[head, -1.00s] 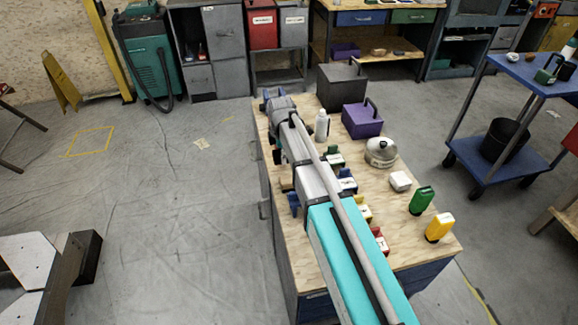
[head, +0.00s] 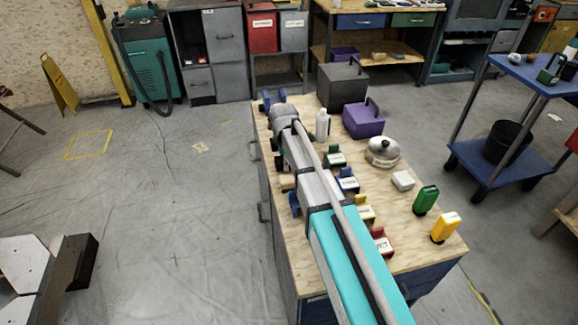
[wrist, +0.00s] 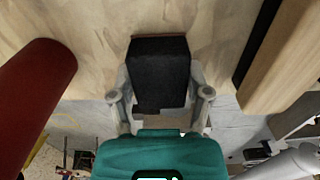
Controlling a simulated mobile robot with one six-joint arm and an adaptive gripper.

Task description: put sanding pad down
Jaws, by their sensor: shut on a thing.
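The sanding pad (wrist: 160,68) is a dark, nearly black block in the middle of the wrist view. My gripper (wrist: 160,97) is shut on it, with one grey finger at each side. Pale wooden tabletop (wrist: 100,22) lies behind the pad; I cannot tell whether the pad touches it. In the head view my arm reaches along the left side of the wooden workbench (head: 410,235) and hides the gripper and the pad.
In the wrist view a dark red rounded thing (wrist: 32,90) is left of the pad and a wooden block with a black face (wrist: 282,60) right. On the bench stand a white bottle (head: 322,124), purple box (head: 363,122), lidded pot (head: 382,152), and green (head: 425,200) and yellow (head: 445,227) containers.

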